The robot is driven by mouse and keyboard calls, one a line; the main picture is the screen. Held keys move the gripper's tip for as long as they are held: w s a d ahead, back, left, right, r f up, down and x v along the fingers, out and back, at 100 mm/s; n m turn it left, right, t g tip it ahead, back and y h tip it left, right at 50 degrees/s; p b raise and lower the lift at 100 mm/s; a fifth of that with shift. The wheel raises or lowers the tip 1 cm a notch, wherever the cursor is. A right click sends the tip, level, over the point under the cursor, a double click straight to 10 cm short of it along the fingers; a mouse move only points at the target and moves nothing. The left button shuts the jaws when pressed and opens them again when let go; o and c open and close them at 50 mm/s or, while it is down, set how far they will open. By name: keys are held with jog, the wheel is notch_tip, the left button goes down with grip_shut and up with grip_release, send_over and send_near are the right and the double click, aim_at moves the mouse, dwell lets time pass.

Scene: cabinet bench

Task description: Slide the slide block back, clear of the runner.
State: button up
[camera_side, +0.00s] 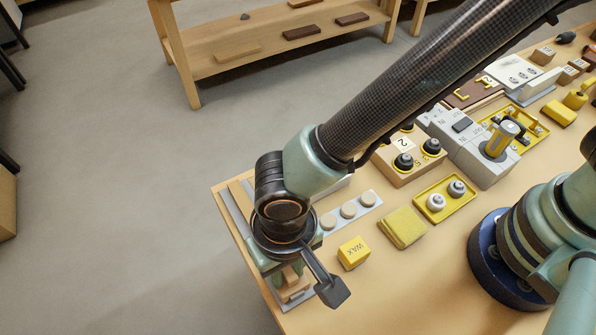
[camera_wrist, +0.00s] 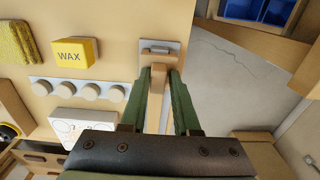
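The wooden slide block (camera_wrist: 158,76) shows in the wrist view between the two green fingers of my gripper (camera_wrist: 159,72). It lies in line with a pale grey runner (camera_wrist: 160,45), whose raised end piece is just beyond the fingertips. In the side view my gripper (camera_side: 288,272) points down at the bench's near left corner, with light wood showing between its fingers and a grey plate (camera_side: 292,295) below. The fingers flank the block closely; whether they press on it cannot be told. My wrist hides much of the runner in the side view.
A yellow sponge (camera_side: 402,228) lies farther right. The bench's left edge runs beside the runner, with open floor beyond.

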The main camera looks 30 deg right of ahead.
jog(key=shift+d+r, duration=0.1)
jog(key=shift+r, duration=1.75)
notch_tip(320, 180, up, 7)
jog(key=shift+r, duration=0.15)
jog(key=w+d+r+t+y, duration=0.1)
jog(key=w+d+r, duration=0.2)
jog(key=w+d, duration=0.3)
jog(key=w+d+r+t, duration=0.1)
jog(key=w+d+r, duration=0.35)
jog(key=d, duration=0.45)
jog(key=d+r+t+h, duration=0.1)
jog(key=d+r+t, duration=0.1)
jog(key=d, duration=1.9)
jog(key=shift+r+t, duration=0.2)
jog(key=shift+t, duration=0.6)
